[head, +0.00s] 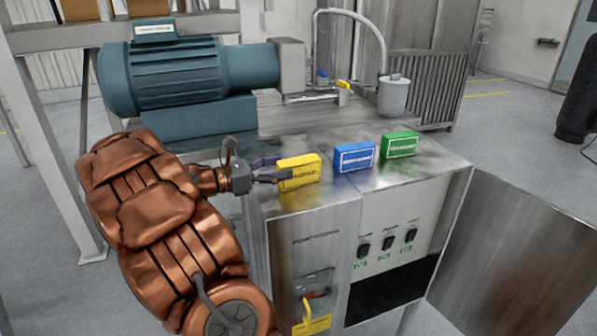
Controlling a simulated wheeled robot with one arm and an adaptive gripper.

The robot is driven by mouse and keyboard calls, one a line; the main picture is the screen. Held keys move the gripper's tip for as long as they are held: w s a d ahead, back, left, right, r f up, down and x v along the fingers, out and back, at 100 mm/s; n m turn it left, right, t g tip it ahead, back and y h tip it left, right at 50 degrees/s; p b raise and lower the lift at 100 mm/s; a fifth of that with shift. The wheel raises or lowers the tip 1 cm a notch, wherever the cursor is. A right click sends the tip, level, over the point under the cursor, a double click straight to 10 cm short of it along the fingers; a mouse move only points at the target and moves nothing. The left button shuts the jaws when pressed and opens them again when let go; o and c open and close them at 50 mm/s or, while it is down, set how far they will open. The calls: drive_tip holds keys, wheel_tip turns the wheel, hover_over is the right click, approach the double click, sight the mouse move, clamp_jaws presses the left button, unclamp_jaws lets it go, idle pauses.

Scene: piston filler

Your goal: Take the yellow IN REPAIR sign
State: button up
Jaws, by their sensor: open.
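The yellow sign (300,173) is a small upright block with a pale label, too small to read here. It stands on the metal cabinet top (340,198), near its left front edge. My gripper (277,170) is open at the sign's left side, with its fingers pointing right. One finger is close to the sign's left end. I cannot tell whether it touches the sign.
A blue sign (354,157) and a green sign (399,145) stand to the right on the same top. A large teal motor (185,75) is behind my arm. A grey cup-like vessel (394,97) stands farther back. An open cabinet door (515,255) sticks out at the right.

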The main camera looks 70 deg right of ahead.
sight(297, 164)
drive_tip(key=p+x, duration=0.1)
drive_tip(key=x, duration=0.4)
drive_tip(key=shift+s+a+p, duration=0.1)
drive_tip(key=shift+s+p, duration=0.05)
drive_tip(key=shift+p, duration=0.25)
clamp_jaws()
